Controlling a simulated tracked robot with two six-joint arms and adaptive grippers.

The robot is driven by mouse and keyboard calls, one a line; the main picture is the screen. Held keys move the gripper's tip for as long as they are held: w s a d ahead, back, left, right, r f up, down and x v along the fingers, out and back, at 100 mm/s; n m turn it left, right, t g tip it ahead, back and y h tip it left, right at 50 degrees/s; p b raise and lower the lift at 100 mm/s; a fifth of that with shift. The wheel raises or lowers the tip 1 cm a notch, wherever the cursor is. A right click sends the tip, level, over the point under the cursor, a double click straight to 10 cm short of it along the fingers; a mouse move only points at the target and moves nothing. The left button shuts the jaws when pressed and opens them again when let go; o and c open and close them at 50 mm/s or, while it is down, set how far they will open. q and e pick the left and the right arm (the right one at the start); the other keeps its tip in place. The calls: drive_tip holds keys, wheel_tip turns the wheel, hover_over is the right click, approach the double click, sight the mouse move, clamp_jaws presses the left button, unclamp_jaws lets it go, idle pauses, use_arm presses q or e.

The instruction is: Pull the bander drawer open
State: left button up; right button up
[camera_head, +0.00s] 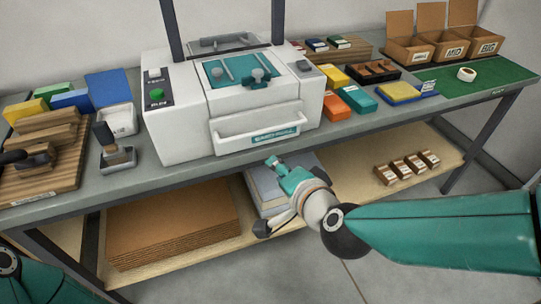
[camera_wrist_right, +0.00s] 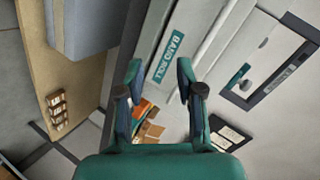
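The white bander (camera_head: 235,95) stands on the bench with a teal top plate. Its drawer (camera_head: 258,123) is in the front face and looks shut, with a pale handle bar and a teal band roll label (camera_head: 273,134). The label (camera_wrist_right: 170,54) also shows, turned sideways, in the right wrist view. My right gripper (camera_head: 268,194) is in front of the bench edge, below and apart from the drawer handle. In the wrist view its fingers (camera_wrist_right: 158,76) are spread with nothing held between them. My left gripper is out of view.
A wooden rack (camera_head: 42,150) and a stamp (camera_head: 114,150) stand left of the bander. Coloured boxes (camera_head: 346,103) and open cartons (camera_head: 410,45) stand right. The lower shelf holds a cardboard stack (camera_head: 170,225), a grey stack (camera_head: 262,192) and small boxes (camera_head: 407,166).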

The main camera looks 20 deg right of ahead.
drive_tip(key=s+d+r+m+t+b, duration=0.2)
drive_tip(key=s+r+m+t+b, duration=0.1)
drive_tip(key=s+r+m+b, duration=0.15)
drive_tip(key=p, duration=0.5)
approach(270, 130)
use_arm(q)
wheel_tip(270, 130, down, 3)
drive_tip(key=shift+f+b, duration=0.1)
drive_tip(key=shift+b, duration=0.65)
use_arm(e)
drive_tip(key=shift+m, duration=0.25)
drive_tip(key=w, duration=0.3)
drive_tip(key=w+f, duration=0.1)
drive_tip(key=w, duration=0.3)
drive_tip(key=w+f, duration=0.1)
drive_tip(key=w, duration=0.2)
drive_tip(key=shift+w+f, duration=0.2)
drive_tip(key=shift+w, duration=0.05)
drive_tip(key=shift+c, duration=0.4)
clamp_jaws()
drive_tip(key=shift+a, duration=0.1)
